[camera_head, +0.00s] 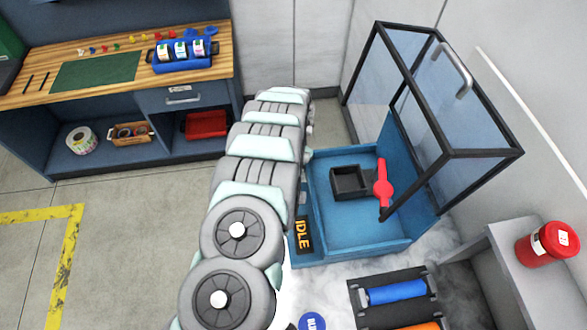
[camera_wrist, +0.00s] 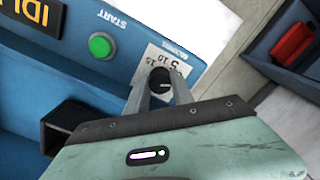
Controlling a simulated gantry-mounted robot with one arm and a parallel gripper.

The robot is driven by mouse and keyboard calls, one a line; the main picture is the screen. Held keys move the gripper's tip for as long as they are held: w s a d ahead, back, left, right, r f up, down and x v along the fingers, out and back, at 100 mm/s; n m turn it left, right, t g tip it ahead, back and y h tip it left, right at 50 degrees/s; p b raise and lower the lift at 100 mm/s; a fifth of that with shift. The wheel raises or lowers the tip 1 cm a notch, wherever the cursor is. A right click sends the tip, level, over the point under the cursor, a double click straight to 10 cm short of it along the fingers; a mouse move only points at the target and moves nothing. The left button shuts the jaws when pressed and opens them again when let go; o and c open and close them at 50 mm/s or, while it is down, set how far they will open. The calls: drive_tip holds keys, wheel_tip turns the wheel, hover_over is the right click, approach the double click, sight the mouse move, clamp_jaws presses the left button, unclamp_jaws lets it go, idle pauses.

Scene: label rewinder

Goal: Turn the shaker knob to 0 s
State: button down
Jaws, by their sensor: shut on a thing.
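The shaker knob (camera_wrist: 160,82) is a small black round knob in the wrist view, set on a white dial label (camera_wrist: 158,62) with numbers including 5, 10 and 15. My gripper (camera_wrist: 160,92) is shut on the knob, with one finger on each side. The fingers hide part of the dial, and I cannot tell exactly which number the knob points to. In the head view the blue shaker machine (camera_head: 340,220) stands right of my arm, and my arm hides the knob and gripper there.
A green START button (camera_wrist: 100,46) and an IDLE display (camera_wrist: 32,14) lie left of the knob. In the head view a black-framed clear hood (camera_head: 450,154) stands raised over the machine, with a red handle (camera_head: 382,184) beside a black box (camera_head: 349,182). A wooden-topped bench (camera_head: 40,88) is at the back left.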

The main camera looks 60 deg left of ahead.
idle(0.3)
drive_tip(key=c, duration=1.4)
unclamp_jaws()
drive_tip(key=shift+o, duration=0.2)
drive_tip(key=shift+r, duration=0.1)
drive_tip(key=shift+a+r, duration=0.1)
drive_tip(key=shift+r, duration=0.35)
wheel_tip(320, 180, up, 10)
drive_tip(key=shift+p, duration=0.4)
